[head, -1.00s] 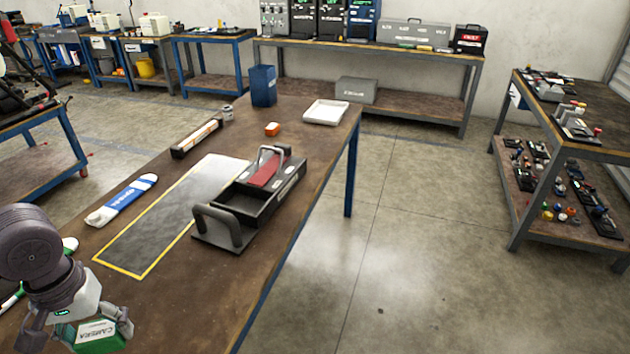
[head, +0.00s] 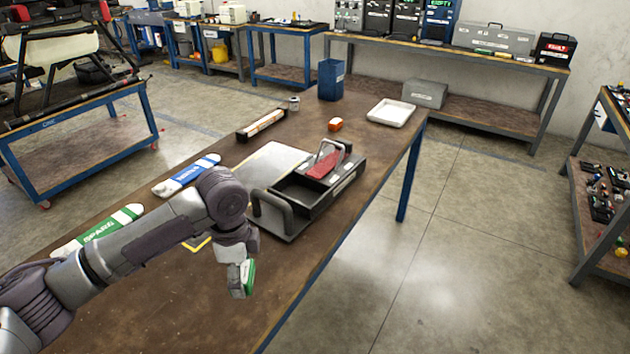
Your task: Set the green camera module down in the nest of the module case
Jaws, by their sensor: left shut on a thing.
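The green camera module (head: 249,276) is in my left gripper (head: 241,284), which is shut on it. They hang near the table's right edge, in front of the black case and apart from it. The black case (head: 316,208) lies on the brown table, with a grey handle at its near end, an open dark compartment in the middle and a red piece (head: 325,165) under a second handle at its far end. I take it for the module case; the inside of the compartment is too dark to make out a nest. My right gripper is not in view.
A yellow-edged grey mat (head: 268,162) lies left of the case, partly behind my arm. A green-and-white pack marked SPARE (head: 100,231) and a blue-and-white pack (head: 187,174) lie farther left. An orange block (head: 335,125), white tray (head: 391,112) and blue bin (head: 331,80) stand beyond.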

